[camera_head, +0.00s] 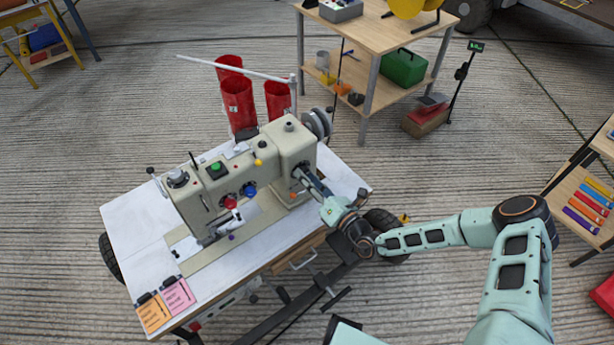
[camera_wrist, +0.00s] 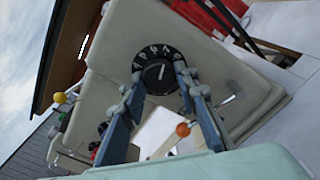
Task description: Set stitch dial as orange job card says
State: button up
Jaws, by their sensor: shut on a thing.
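The sewing machine (camera_head: 235,165) is cream-coloured and stands on a white-topped table. Its stitch dial (camera_wrist: 158,72) is black with white numerals around its rim and a pale pointer mark on its face. My gripper (camera_head: 305,178) reaches the right end of the machine. In the wrist view, its two blue fingers (camera_wrist: 162,84) sit on either side of the dial and are shut on it. I cannot surely read which numeral is set. The orange job card (camera_head: 153,313) lies at the table's front left corner, next to a pink card (camera_head: 178,295). Its writing is too small to read.
An orange-tipped lever (camera_wrist: 183,130) is close to the right finger. Red thread cones (camera_head: 238,103) stand behind the machine. A wooden bench (camera_head: 385,30) with a green box (camera_head: 404,68) is at the back. A shelf with coloured items (camera_head: 588,205) is at the right.

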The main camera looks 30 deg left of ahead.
jog(key=shift+f, duration=0.1)
dwell(0.5)
jog(key=o, duration=1.2)
jog(key=shift+c, duration=0.2)
jog(key=shift+d, duration=0.15)
jog(key=v, duration=1.1)
jog(key=shift+s+d, duration=0.3)
